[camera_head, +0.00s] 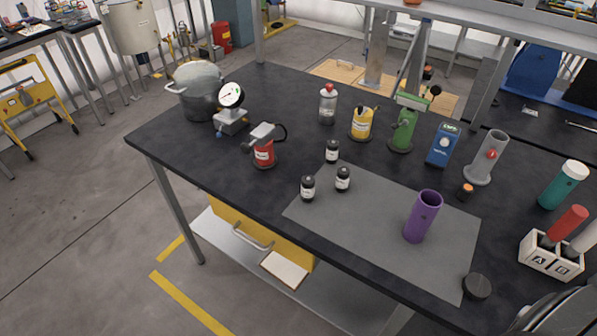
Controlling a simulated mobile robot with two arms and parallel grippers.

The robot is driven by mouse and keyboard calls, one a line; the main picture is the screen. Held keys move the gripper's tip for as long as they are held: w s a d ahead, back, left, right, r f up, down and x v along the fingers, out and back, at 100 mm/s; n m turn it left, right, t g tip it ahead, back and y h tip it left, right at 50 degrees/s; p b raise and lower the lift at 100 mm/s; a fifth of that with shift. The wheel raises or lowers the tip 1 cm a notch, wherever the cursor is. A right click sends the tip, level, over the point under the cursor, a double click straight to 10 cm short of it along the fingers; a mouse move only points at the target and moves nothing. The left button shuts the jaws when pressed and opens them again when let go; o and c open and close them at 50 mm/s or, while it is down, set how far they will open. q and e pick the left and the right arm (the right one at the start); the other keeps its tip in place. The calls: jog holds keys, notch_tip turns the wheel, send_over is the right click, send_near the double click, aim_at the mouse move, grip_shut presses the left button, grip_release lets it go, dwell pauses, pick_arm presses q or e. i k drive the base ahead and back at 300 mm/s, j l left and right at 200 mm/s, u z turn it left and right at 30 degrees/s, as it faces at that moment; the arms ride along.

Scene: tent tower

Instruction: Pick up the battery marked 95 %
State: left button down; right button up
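Three small black cylinders with white labels stand upright close together near the middle of the dark table. One (308,188) and another (343,179) stand at the left end of a grey mat (375,255). The third (332,152) stands just behind them. They may be the batteries, but the labels are too small to read, so I cannot tell which is marked 95 %. Neither of my grippers is in view.
A purple open tube (422,217) stands on the mat's right part. A red canister (264,153), yellow can (362,124), green bottle (403,128) and blue device (443,146) stand around. A white A/B holder (550,257) is at right. The mat's middle is clear.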

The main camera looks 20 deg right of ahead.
aim_at(308, 181)
jog(key=k+l+u, duration=0.5)
jog(key=l+u, duration=0.2)
jog(key=k+l+u, duration=0.15)
jog(key=k+u, duration=0.2)
jog(key=i, duration=0.05)
